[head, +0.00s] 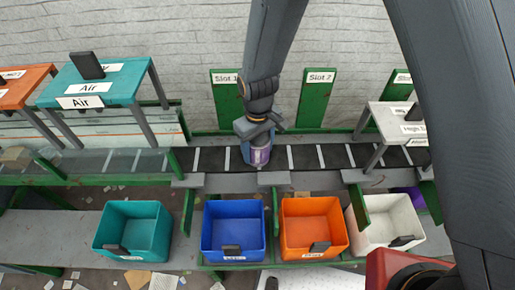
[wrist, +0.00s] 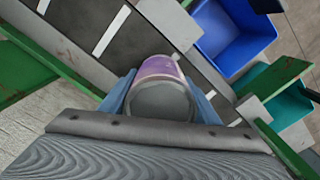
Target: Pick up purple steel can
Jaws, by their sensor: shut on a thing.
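The purple steel can (head: 260,157) has a purple band and a grey metal body. It stands at the belt in the middle of the head view, below my gripper (head: 257,135). In the wrist view the can (wrist: 162,92) shows its round grey end and purple side between the two bluish fingers of my gripper (wrist: 160,98). The fingers are shut on the can, one on each side. Whether the can's bottom touches the belt cannot be told.
The dark belt (head: 335,155) with white stripes runs across behind a row of bins: teal (head: 130,245), blue (head: 232,247), orange (head: 313,245) and white (head: 388,243). A teal Air table (head: 120,88) stands at left, a white stand (head: 393,115) at right. Green Slot panels (head: 318,98) rise behind the belt.

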